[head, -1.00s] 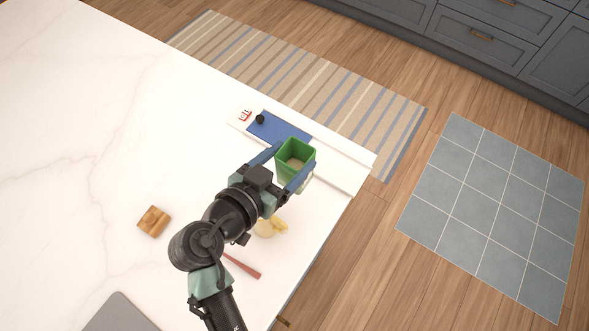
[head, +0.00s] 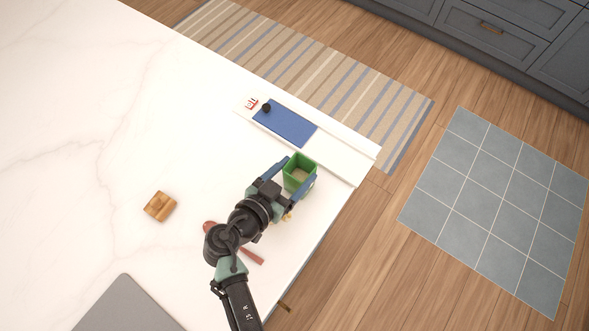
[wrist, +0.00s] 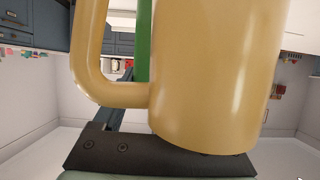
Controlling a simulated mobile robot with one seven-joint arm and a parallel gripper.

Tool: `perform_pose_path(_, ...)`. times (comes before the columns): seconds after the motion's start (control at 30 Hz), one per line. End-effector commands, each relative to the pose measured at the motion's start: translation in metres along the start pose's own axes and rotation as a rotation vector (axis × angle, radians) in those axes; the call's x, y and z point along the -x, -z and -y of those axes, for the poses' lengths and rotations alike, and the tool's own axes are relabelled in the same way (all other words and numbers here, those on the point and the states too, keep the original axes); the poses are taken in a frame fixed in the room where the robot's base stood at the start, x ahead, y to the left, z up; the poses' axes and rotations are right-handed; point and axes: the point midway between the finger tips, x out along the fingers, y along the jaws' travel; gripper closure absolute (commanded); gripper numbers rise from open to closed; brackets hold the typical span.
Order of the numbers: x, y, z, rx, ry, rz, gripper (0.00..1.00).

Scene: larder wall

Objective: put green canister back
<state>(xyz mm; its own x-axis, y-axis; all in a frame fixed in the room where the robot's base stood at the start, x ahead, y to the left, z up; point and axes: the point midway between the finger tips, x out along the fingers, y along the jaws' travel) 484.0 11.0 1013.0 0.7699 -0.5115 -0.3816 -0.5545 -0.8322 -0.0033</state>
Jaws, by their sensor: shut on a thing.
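The green canister (head: 300,163) is open-topped and square, with something pale inside, and is seen from above in the head view. My gripper (head: 299,176) is shut on it, one blue finger on either side. A strip of its green wall (wrist: 143,45) shows in the wrist view behind a tan mug (wrist: 215,75). The mug fills much of that view, close to the camera. In the head view only a small yellowish bit (head: 288,215) shows beside my gripper. Whether the canister touches the counter is unclear.
A white board (head: 335,152) with a blue panel (head: 285,122) and a black knob (head: 266,108) lies beyond the canister, near the counter edge. A wooden block (head: 160,206), a reddish utensil (head: 250,256) and a grey slab (head: 125,308) lie nearer. The left counter is clear.

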Motion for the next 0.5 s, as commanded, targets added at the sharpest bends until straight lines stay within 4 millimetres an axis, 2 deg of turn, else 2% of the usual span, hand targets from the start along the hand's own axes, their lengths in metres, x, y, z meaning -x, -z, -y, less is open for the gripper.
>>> perform_pose_path(0.3,-0.0019,-0.0035,0.0004,-0.002,0.001,-0.002,1.0)
perform_pose_path(0.33,-0.0012,-0.0027,0.0002,-0.001,0.0,0.0,0.2)
perform_pose_path(0.43,-0.0011,-0.0024,0.0002,-0.001,0.0,0.0,0.02)
perform_pose_path(0.5,-0.001,-0.0024,0.0002,-0.001,0.0,0.0,0.0)
